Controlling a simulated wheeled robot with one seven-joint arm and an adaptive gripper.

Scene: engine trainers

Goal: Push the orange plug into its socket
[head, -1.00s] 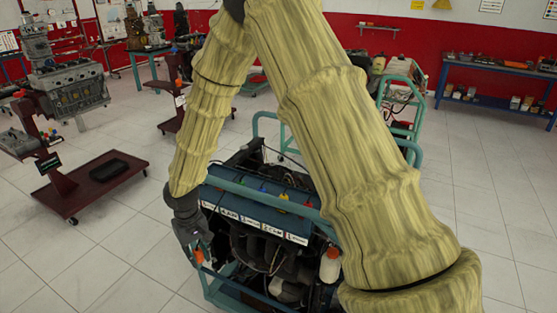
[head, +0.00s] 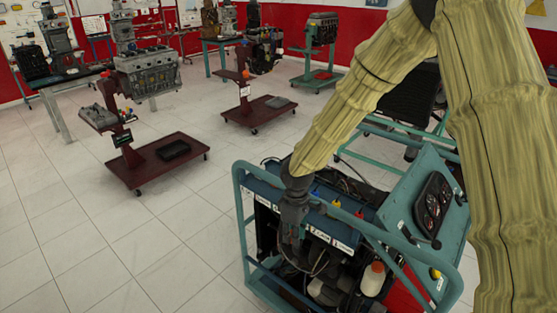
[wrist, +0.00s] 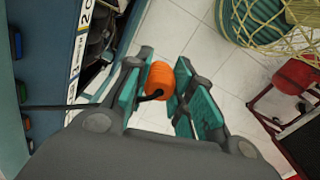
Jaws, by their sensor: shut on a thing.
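The orange plug (wrist: 160,80) is a small ribbed cylinder with a black cable on it. My gripper (wrist: 158,72) is shut on it, with the plug between the teal finger pads in the wrist view. The cable runs off to the left in that view. In the head view my gripper (head: 290,228) points down over the near left part of the engine trainer (head: 340,232), beside its blue labelled panel (head: 318,225). The plug cannot be made out there. I cannot identify the plug's socket in either view.
The trainer's teal frame (head: 240,200) surrounds the engine. A gauge panel (head: 432,207) and a white bottle with an orange cap (head: 373,279) stand to the right. A maroon engine stand (head: 160,165) is at the left. The tiled floor (head: 140,235) between is clear.

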